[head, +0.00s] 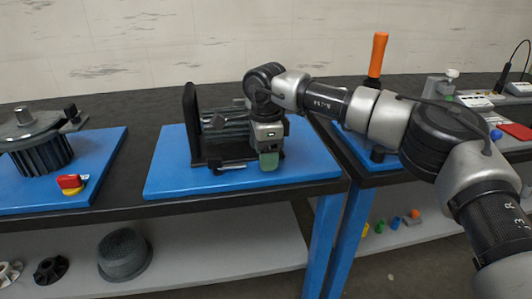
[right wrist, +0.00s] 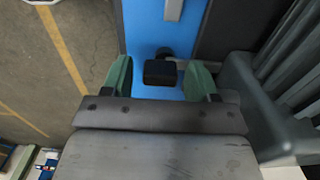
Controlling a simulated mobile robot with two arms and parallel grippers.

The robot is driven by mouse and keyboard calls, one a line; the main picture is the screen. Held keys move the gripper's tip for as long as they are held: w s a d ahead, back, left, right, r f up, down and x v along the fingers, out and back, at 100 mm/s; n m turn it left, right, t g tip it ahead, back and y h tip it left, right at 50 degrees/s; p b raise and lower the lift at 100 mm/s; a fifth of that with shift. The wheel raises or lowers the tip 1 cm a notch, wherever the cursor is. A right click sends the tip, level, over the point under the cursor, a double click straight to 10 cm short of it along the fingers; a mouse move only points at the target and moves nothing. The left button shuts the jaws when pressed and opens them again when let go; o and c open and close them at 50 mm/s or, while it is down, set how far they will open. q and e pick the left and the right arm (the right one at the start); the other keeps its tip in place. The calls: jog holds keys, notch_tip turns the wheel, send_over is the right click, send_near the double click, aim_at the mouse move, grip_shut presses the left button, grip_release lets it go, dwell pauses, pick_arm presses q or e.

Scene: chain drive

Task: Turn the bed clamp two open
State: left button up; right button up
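My right gripper (head: 268,160) is over the front right part of the machine (head: 190,125) on the middle blue board. In the right wrist view its two green fingertips (right wrist: 159,80) are spread apart. A small black block (right wrist: 160,73), which looks like a clamp handle, lies between them with a gap on each side. I cannot tell whether it is bed clamp two. A dark bar (head: 230,167) lies at the machine's front edge in the head view. My right gripper hides the machine's right end. My left gripper is not in view.
The blue board (head: 170,185) has free room in front of the machine. A left board holds a ribbed dark motor (head: 40,155) and a red-yellow switch (head: 71,184). An orange handle (head: 377,55) stands upright at the right. A grey shelf (head: 195,240) runs below.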

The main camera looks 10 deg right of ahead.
jog(key=c, duration=0.8)
jog(key=shift+c, duration=0.2)
jog(key=shift+o, duration=0.2)
jog(key=m+p, duration=0.2)
jog(key=m, duration=0.4)
jog(key=shift+a+r+p, duration=0.1)
jog(key=shift+p, duration=0.2)
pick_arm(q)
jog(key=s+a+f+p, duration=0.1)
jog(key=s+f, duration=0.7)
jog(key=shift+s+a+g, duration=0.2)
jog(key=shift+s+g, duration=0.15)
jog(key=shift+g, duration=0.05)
pick_arm(e)
jog(key=m, duration=0.6)
jog(key=shift+w+a, duration=0.1)
jog(key=shift+w, duration=0.05)
jog(key=o, duration=0.9)
